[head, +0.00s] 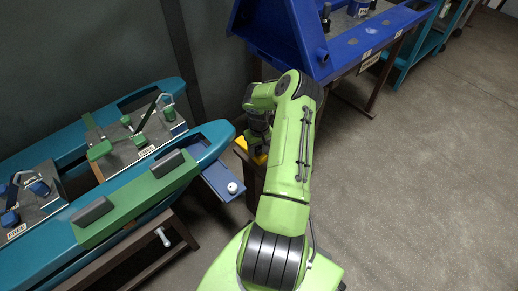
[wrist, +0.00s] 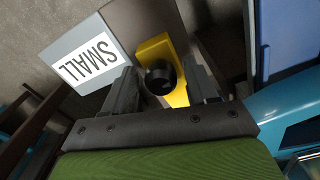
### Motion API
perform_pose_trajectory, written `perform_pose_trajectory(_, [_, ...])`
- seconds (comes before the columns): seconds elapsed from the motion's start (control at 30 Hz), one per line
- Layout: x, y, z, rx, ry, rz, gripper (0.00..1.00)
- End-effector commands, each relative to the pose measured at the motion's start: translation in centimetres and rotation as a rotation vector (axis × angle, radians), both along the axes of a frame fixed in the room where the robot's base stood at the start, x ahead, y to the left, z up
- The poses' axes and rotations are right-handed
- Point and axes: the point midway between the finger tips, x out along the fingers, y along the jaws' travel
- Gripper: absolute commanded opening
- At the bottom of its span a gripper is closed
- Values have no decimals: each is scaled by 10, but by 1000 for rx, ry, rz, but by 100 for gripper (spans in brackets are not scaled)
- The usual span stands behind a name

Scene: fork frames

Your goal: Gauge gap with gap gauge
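A yellow piece with a round black knob (wrist: 160,77), which looks like the gap gauge, lies between my fingers in the wrist view. In the head view a bit of its yellow (head: 259,159) shows beneath my gripper (head: 257,145), which my arm partly hides. In the wrist view my gripper (wrist: 163,90) is open, with one finger on each side of the knob and a visible space at the right. I cannot tell if the left finger touches. A grey plate with a white "SMALL" label (wrist: 88,60) is beside the yellow piece. Teal fork frames (head: 215,140) stand at left.
A blue open drawer or tray with a white ball-shaped knob (head: 232,188) juts out just left of my gripper. Metal plates with green and blue clamps (head: 130,140) sit on the teal frame. A large blue bench (head: 290,40) stands behind. The floor at right (head: 430,180) is clear.

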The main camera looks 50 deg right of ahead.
Motion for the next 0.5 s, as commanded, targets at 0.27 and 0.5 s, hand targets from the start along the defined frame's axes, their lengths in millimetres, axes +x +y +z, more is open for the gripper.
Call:
perform_pose_trajectory(0.27, [0,0,0,0,0,0,14])
perform_pose_trajectory(0.5, [0,0,0,1,0,1,0])
